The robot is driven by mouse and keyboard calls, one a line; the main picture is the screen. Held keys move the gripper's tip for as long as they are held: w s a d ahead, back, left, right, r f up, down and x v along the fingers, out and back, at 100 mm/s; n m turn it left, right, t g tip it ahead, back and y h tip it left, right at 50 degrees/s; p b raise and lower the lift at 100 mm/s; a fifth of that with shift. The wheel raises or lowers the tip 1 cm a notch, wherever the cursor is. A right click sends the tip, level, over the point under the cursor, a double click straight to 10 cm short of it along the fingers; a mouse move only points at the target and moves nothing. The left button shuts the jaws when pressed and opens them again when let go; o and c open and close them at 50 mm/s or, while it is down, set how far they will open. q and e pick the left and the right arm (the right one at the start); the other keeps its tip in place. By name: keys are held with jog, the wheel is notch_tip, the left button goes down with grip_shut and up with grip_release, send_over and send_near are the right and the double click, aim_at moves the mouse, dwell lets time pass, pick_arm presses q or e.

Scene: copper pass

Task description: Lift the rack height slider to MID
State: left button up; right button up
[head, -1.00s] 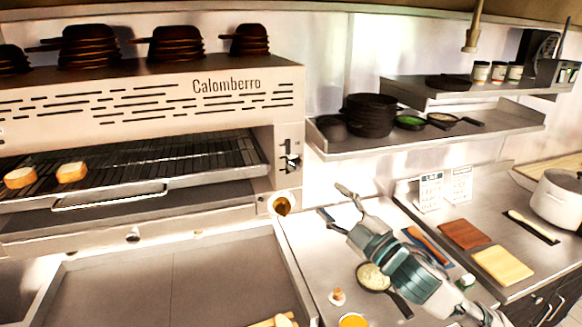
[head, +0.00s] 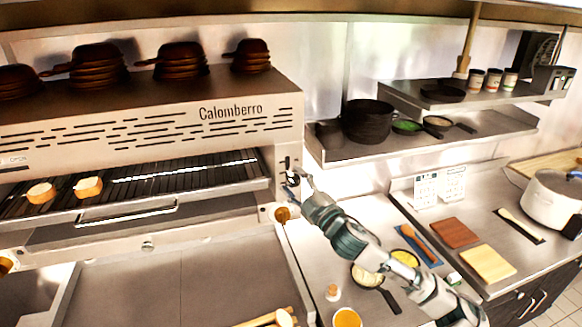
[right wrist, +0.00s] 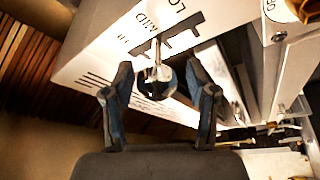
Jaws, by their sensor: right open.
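The rack height slider (head: 289,165) is a small dark knob in a slot on the right end of the Calomberro grill's front (head: 200,115). In the right wrist view the slider's dark round knob (right wrist: 155,82) stands out on a metal stem, beside LO, MID and HI markings that show upside down. I cannot tell which mark it is at. My right gripper (head: 299,178) is at the slider in the head view. In the right wrist view its open fingers (right wrist: 160,74) stand on either side of the knob, with gaps showing. My left gripper is not in view.
A round brass-coloured dial (head: 282,214) sits just below the slider. The grill rack (head: 140,184) holds two bread pieces (head: 88,187). A wall shelf (head: 420,135) with pans is to the right. Pans, boards and a white pot (head: 553,198) occupy the right counter.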

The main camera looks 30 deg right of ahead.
jog(key=shift+x, duration=1)
jog(key=shift+w+d+p, duration=0.15)
jog(key=shift+d+p, duration=0.05)
jog(key=shift+p, duration=0.1)
jog(key=shift+d+f, duration=0.1)
jog(key=shift+d, duration=0.2)
jog(key=shift+a, duration=0.1)
grip_shut()
jog(key=shift+f, duration=0.4)
grip_release()
jog(key=shift+a, duration=0.1)
jog(key=shift+a+r, duration=0.15)
jog(key=shift+a, duration=0.05)
jog(key=v, duration=1.2)
